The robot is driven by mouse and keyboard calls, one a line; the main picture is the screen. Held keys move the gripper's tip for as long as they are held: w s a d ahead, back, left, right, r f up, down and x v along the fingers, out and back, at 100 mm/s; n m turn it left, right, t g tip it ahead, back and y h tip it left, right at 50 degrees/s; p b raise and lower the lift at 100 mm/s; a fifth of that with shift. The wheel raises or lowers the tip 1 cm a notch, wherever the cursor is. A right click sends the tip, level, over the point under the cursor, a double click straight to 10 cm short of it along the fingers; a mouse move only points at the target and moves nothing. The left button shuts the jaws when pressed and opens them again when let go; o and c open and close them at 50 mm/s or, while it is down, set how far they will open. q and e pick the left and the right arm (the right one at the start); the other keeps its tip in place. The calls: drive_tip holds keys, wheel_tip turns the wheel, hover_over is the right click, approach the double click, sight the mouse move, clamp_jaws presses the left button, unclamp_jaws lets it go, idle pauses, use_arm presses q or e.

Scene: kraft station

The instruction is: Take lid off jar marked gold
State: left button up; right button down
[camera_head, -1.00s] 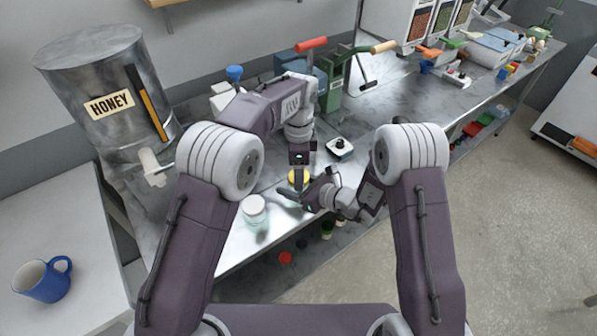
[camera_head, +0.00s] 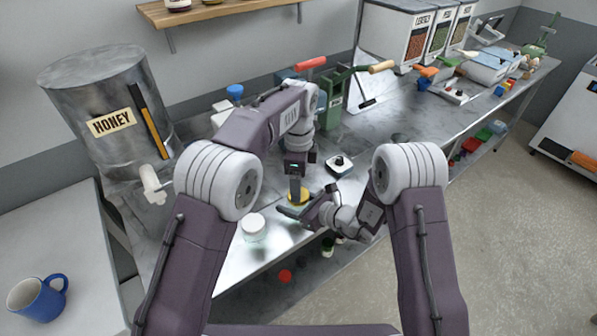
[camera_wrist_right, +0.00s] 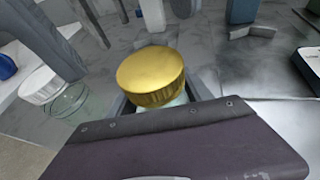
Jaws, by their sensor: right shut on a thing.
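The jar with a gold lid (camera_head: 299,197) stands at the front edge of the metal counter. In the right wrist view its gold lid (camera_wrist_right: 150,75) sits on top, with a little pale glass showing below it. My right gripper (camera_head: 295,212) is shut on this jar, its fingers around the glass under the lid; they are mostly hidden in the wrist view. My left gripper (camera_head: 296,188) points down from above, right over the gold lid. Its fingertips are too small to tell whether they touch the lid or how far apart they are.
A white-lidded glass jar (camera_head: 254,226) stands to the left, also in the right wrist view (camera_wrist_right: 45,88). A black-topped jar (camera_head: 339,165) is to the right. The honey tank (camera_head: 112,110) and green press (camera_head: 332,98) stand behind.

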sight(298, 205)
use_arm(q)
drive_tip(key=shift+f, duration=1.85)
drive_tip(key=c, duration=1.5)
drive_tip(key=shift+o, duration=0.2)
drive_tip(key=n, duration=0.3)
drive_tip(key=o, duration=1.5)
drive_tip(key=shift+o, duration=0.2)
drive_tip(key=shift+r, duration=0.1)
